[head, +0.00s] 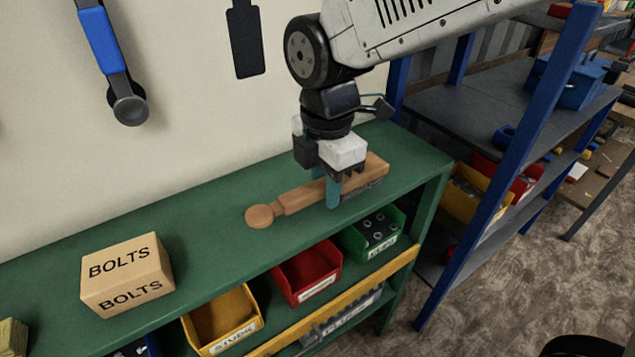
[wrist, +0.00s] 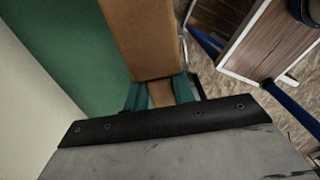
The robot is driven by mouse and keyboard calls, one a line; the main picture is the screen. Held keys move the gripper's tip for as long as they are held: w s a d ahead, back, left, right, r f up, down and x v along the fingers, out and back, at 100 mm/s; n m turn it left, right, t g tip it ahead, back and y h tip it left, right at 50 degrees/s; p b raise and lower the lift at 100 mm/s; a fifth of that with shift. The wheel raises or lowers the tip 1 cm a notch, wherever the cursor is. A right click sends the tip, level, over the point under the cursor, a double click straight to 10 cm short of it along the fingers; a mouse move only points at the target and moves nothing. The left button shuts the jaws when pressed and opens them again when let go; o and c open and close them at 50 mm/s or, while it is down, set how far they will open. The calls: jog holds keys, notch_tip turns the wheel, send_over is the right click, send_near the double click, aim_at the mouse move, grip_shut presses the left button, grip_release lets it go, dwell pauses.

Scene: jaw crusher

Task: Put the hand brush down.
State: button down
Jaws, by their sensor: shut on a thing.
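The wooden hand brush (head: 297,199) is at the right end of the green shelf top (head: 215,215), its round handle end pointing left and its wide head to the right. Dark bristles show along the head's lower edge. My gripper (head: 334,190) points down over the brush and is shut on it where the handle meets the head. In the wrist view the brush (wrist: 147,40) runs up from between my teal fingers (wrist: 160,95). The brush looks at or very near the shelf top; I cannot tell whether it touches.
A BOLTS box (head: 127,274) stands to the left on the shelf top. Yellow (head: 222,318), red (head: 306,272) and green (head: 375,232) bins sit below the front edge. A blue-framed rack (head: 497,160) stands at right. The shelf top between box and brush is clear.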

aim_at(316, 186)
jog(key=w, duration=0.1)
jog(key=w+a, duration=0.1)
jog(key=w, duration=0.2)
jog(key=shift+w+a+f, duration=0.2)
jog(key=shift+f, duration=1.75)
jog(key=c, duration=1.2)
grip_release()
jog(key=shift+f, duration=0.1)
jog(key=shift+o, duration=0.2)
